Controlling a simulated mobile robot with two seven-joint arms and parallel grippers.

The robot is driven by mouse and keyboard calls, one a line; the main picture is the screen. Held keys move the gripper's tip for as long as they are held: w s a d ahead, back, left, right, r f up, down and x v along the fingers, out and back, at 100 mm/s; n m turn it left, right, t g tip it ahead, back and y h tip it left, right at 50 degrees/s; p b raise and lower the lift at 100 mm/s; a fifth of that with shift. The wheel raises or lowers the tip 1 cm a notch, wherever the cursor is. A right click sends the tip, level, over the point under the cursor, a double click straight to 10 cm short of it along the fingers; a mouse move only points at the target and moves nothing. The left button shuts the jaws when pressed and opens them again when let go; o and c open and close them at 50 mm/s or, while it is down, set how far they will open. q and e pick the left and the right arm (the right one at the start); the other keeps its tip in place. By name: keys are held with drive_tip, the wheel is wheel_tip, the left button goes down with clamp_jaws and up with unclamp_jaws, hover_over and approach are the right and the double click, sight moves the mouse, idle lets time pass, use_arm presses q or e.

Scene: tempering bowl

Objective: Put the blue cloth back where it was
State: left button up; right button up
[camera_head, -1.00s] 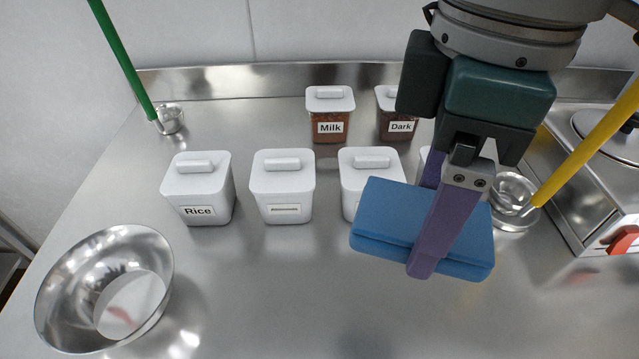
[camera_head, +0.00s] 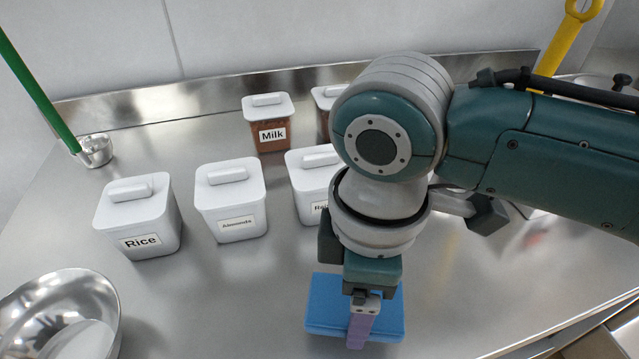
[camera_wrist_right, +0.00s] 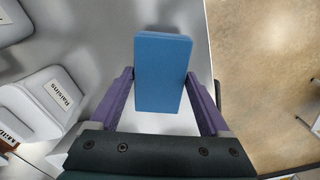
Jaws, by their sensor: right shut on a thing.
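The blue cloth (camera_head: 325,306) is a thick folded block near the front of the steel counter in the head view. My right gripper (camera_head: 361,322) points down and is shut on it, with a purple finger over its near side. In the right wrist view the cloth (camera_wrist_right: 163,72) sits between the two purple fingers of the gripper (camera_wrist_right: 160,88). I cannot tell whether the cloth touches the counter or hangs just above it. My left gripper is not in view.
Lidded white containers stand behind and left: Rice (camera_head: 140,215), Almonds (camera_head: 231,200) and Raisins (camera_head: 310,180). A Milk jar (camera_head: 268,125) stands farther back. A steel bowl (camera_head: 95,290) is at front left. The counter's edge (camera_wrist_right: 212,60) drops to floor close beside the cloth.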

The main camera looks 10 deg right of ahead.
drive_tip(key=shift+f+b, duration=0.35)
drive_tip(key=shift+f, duration=1.35)
